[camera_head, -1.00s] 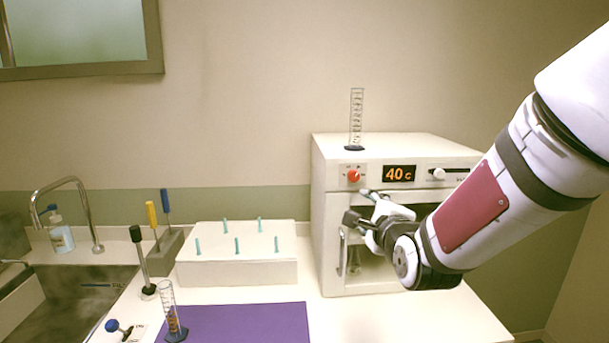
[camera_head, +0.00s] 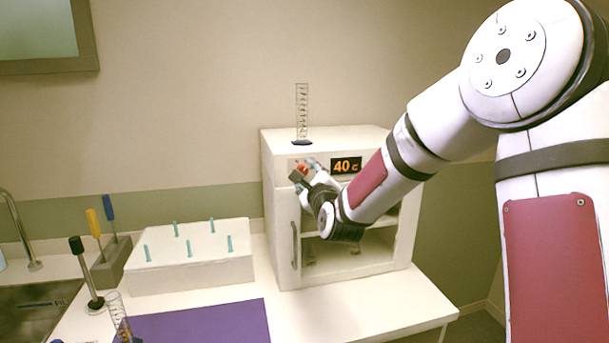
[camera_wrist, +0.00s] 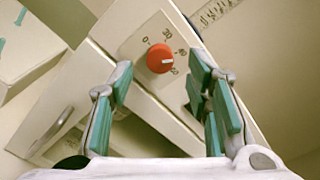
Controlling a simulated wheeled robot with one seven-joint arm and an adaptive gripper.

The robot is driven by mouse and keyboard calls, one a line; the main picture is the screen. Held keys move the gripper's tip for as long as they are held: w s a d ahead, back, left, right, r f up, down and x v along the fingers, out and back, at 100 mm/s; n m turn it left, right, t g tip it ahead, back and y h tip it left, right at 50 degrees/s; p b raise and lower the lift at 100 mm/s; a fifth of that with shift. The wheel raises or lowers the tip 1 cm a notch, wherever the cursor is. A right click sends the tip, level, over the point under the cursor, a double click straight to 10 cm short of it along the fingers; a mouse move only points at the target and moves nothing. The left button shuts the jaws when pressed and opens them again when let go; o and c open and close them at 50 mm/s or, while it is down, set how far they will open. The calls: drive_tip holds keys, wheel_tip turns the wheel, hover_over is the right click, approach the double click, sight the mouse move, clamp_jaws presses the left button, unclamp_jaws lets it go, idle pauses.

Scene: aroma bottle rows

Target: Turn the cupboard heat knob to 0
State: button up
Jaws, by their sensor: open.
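The red heat knob (camera_wrist: 160,58) sits on the cupboard's front panel in the wrist view, with 0 printed at its upper left and higher numbers around to the right. Its white mark points to the right, away from the 0. The cupboard (camera_head: 281,222) is a white box, and its orange display (camera_head: 345,166) reads 40 c. My gripper (camera_wrist: 161,78) is open, one teal-padded finger on each side of the knob in the picture; I cannot tell whether either touches it. In the head view my gripper (camera_head: 308,176) is at the panel and partly covers the knob (camera_head: 303,169).
A glass cylinder (camera_head: 302,112) stands on top of the cupboard. A white rack (camera_head: 190,270) with teal pegs, a purple mat (camera_head: 205,325) and several tools stand to the left. Below the panel, the cupboard front has a vertical handle (camera_head: 294,245) and shelves with glassware.

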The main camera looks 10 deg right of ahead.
sight(302, 170)
drive_tip(key=shift+w, duration=1.4)
clamp_jaws()
